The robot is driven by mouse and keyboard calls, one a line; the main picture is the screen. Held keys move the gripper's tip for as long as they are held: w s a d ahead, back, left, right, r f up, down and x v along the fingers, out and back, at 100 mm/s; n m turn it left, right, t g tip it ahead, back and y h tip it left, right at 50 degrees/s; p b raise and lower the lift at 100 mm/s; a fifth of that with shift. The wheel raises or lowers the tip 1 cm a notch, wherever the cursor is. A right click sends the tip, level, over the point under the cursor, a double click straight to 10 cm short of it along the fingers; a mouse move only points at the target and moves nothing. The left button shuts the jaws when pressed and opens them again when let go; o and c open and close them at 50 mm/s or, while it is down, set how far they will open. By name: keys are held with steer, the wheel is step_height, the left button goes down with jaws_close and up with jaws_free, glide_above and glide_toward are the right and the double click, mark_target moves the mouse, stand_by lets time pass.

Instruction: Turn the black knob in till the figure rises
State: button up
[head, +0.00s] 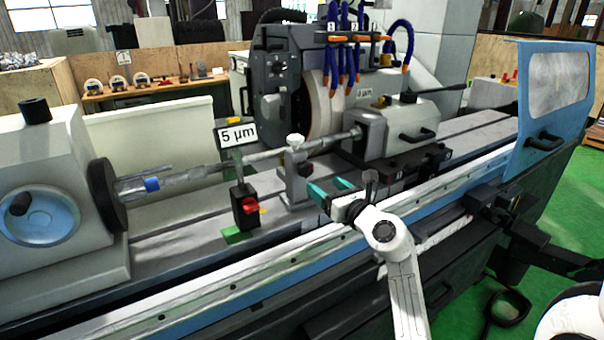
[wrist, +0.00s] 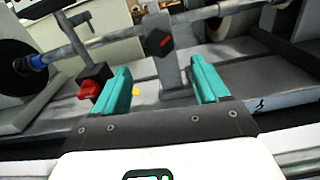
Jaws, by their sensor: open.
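The black knob (wrist: 159,42) with a red mark sits on the front of a grey upright rest (wrist: 171,77) in the wrist view. In the head view the black knob (head: 305,169) shows small on the rest (head: 298,188), under the long workpiece bar. My gripper (head: 330,187) has teal fingers, open and empty, just in front of the rest. In the wrist view my gripper (wrist: 160,70) has the knob ahead, between and beyond its fingertips, not touching.
A black stand with a red knob (head: 250,206) is left of the rest, close to my left finger in the wrist view. The bar (head: 262,155) runs between headstock (head: 65,190) and tailstock (head: 400,128). The grinding wheel (head: 325,100) is behind.

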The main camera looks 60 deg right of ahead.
mark_target(307, 171)
steer(key=x, duration=0.9)
steer(key=shift+p, duration=0.35)
steer(key=c, duration=1.1)
